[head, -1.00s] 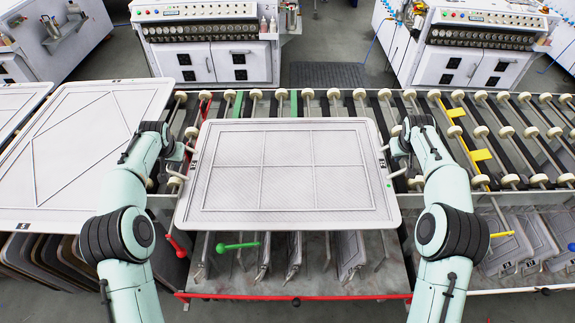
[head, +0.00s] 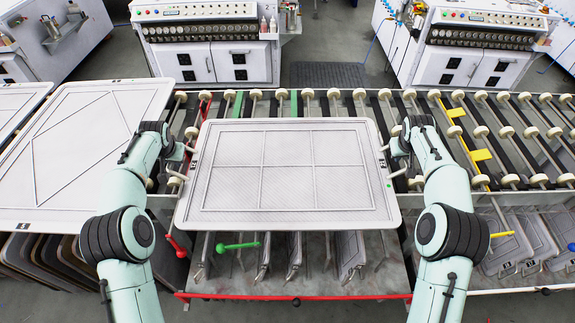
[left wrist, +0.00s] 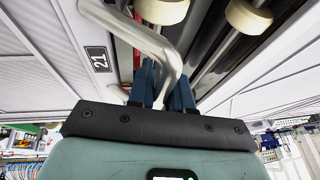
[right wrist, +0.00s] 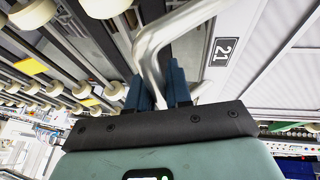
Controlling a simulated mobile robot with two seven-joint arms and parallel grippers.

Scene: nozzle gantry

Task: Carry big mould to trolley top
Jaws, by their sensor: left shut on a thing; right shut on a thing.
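The big mould (head: 288,165) is a wide pale tray with raised dividing lines, held level between my arms in the head view. It overlaps the front part of the roller conveyor. My left gripper (head: 180,165) is shut on the mould's left handle, a bent metal bar (left wrist: 145,40) in the left wrist view. My right gripper (head: 397,160) is shut on the right handle, which shows in the right wrist view (right wrist: 160,35). I cannot identify the trolley top.
The roller conveyor (head: 520,131) runs behind and to both sides of the mould. Another large mould (head: 85,150) lies at the left. Below the held mould is a rack (head: 290,284) of upright moulds with a red front bar. White machines (head: 210,62) stand at the back.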

